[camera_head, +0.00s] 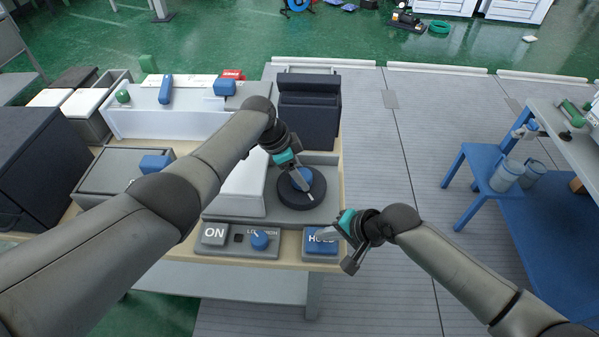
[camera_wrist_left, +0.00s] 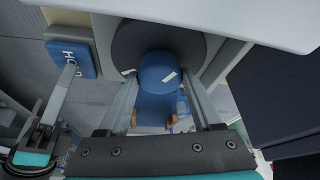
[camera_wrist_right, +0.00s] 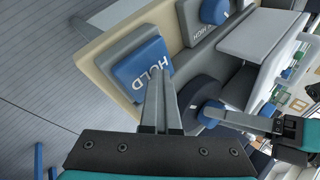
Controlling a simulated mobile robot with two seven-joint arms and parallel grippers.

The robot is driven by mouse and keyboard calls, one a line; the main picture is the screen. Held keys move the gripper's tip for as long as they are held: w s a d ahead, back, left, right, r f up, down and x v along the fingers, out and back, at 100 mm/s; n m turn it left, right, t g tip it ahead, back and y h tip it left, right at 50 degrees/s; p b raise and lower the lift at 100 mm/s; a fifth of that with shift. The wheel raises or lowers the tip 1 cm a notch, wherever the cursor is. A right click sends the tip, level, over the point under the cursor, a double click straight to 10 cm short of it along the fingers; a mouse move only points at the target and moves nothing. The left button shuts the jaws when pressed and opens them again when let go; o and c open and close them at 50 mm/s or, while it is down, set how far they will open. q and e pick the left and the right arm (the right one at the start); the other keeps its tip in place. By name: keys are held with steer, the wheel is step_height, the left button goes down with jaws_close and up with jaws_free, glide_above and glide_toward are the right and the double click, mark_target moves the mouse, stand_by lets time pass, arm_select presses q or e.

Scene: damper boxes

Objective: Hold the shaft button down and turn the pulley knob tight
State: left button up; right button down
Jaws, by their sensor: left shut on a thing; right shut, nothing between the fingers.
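The round blue pulley knob (camera_head: 299,176) sits on the dark round pulley (camera_head: 289,198), on the grey bench unit. My left gripper (camera_head: 303,184) is shut on the knob from above; in the left wrist view the knob (camera_wrist_left: 160,72) lies between the two fingers. The blue shaft button marked HOLD (camera_head: 320,247) is at the bench's front right corner. My right gripper (camera_head: 322,236) is shut and empty, its fingertips at the button's face. In the right wrist view the closed fingers overlap the edge of the HOLD button (camera_wrist_right: 140,72). I cannot tell how far it is pressed.
A grey panel left of the button carries a white ON button (camera_head: 214,234) and a blue selector knob (camera_head: 260,240). A white box (camera_head: 240,190) stands left of the pulley, a dark box (camera_head: 308,110) behind it.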

arm_select(q)
steer(key=shift+w+a+m+g, duration=0.15)
steer(key=shift+w+m+g, duration=0.15)
steer(key=shift+m, duration=0.6)
steer(key=shift+s+m, duration=0.15)
steer(key=shift+m, duration=0.25)
steer(key=o, duration=1.4)
steer(key=shift+s, duration=0.1)
steer(key=shift+r, duration=0.2)
steer(key=shift+a+r, duration=0.1)
steer(key=shift+r, duration=0.2)
steer(key=shift+a+r, duration=0.25)
steer(key=shift+r, duration=0.25)
steer(key=v, duration=0.9)
steer(key=shift+a+r, duration=0.15)
steer(key=shift+r, duration=0.25)
